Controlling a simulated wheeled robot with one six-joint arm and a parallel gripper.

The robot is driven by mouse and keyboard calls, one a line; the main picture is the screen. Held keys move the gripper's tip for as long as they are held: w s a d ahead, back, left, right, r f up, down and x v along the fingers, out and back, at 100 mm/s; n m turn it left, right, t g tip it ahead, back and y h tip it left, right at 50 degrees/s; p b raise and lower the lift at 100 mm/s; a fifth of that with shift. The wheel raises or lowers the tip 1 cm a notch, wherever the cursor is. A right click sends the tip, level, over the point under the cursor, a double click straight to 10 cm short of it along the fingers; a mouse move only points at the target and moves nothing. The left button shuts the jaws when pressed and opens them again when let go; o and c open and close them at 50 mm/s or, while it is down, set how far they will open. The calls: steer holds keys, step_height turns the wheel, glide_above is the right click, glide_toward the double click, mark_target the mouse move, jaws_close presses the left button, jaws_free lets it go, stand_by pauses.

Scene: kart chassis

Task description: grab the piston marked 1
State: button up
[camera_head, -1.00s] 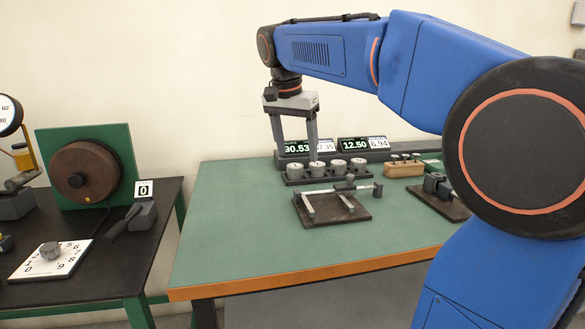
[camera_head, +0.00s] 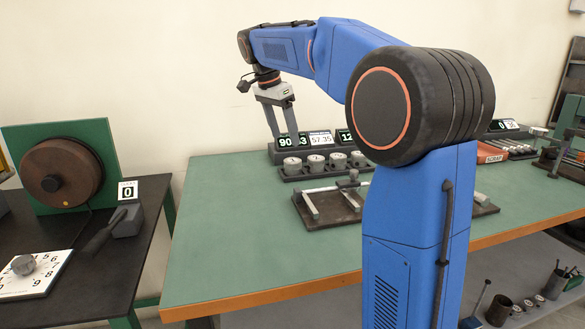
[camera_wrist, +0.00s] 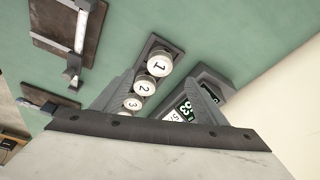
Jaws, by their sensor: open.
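The piston marked 1 (camera_wrist: 159,65) is a round pale piston at the end of a dark rack in the wrist view. Pistons 2 (camera_wrist: 145,86) and 3 (camera_wrist: 132,104) stand beside it in the same row. In the head view, piston 1 appears to be the leftmost one (camera_head: 292,165); its number is not readable there. My gripper (camera_head: 286,136) is open and empty. It hangs above the left end of the rack, apart from the pistons. In the wrist view, its fingers (camera_wrist: 160,88) lie on either side of the row.
Displays (camera_head: 320,139) stand close behind the rack (camera_head: 287,178), by the wall. A brown board with a metal fixture (camera_head: 325,205) lies in front of it. The green table (camera_head: 235,220) is clear to the left. A dark bench (camera_head: 75,285) stands further left.

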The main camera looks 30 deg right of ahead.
mark_target(293, 160)
steer(key=x, duration=1)
steer(key=shift+d+f, duration=0.2)
steer(key=shift+f, duration=0.1)
steer(key=c, duration=1.2)
